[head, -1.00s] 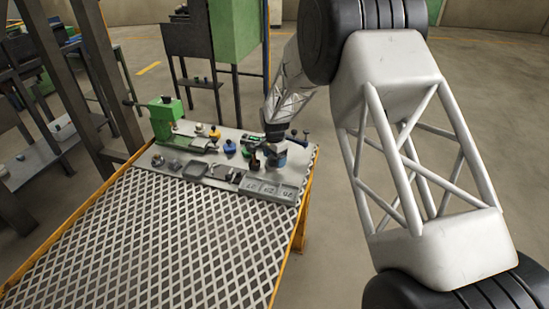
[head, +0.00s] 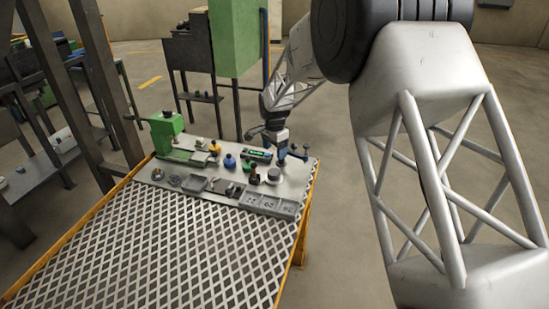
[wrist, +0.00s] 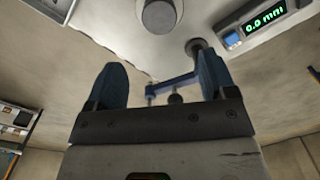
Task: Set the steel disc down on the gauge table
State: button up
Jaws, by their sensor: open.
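A round grey metal piece (head: 272,175) stands near the right end of the workbench, below my gripper in the head view. It also shows at the top of the wrist view (wrist: 159,14), beyond my fingertips and apart from them. I cannot tell whether it is the steel disc, the gauge table, or one on the other. A digital readout (wrist: 266,24) beside it shows 0.0 mm in green; it is also in the head view (head: 258,155).
A blue bracket with a dark round post (wrist: 197,46) is close to my right finger in the wrist view. A green machine (head: 166,130), a dark tray (head: 194,184) and numbered compartments (head: 262,202) share the bench. The mesh surface (head: 165,245) in front is clear.

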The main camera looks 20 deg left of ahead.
jog(key=shift+r, duration=0.6)
jog(key=shift+d+r, duration=0.1)
dwell(0.5)
jog(key=s+d+r+n, duration=0.1)
jog(key=s+d+r, duration=0.55)
jog(key=d, duration=0.25)
jog(key=s+d+r+n+t, duration=0.1)
jog(key=s+d+r, duration=0.5)
jog(key=d, duration=0.4)
jog(key=s+d+r+n, duration=0.1)
jog(key=s+d+r, duration=0.4)
jog(key=d+r, duration=0.35)
jog(key=s+d+n, duration=0.1)
jog(key=s+d, duration=0.4)
jog(key=s, duration=0.5)
jog(key=s+d+n+t, duration=0.1)
jog(key=s+d, duration=0.5)
jog(key=s, duration=0.4)
jog(key=s+d+f+n, duration=0.1)
jog(key=s+d, duration=0.5)
jog(key=s, duration=0.4)
jog(key=shift+s+d+n+t, duration=0.2)
jog(key=shift+d+n+t, duration=0.05)
jog(key=shift+n+t, duration=0.05)
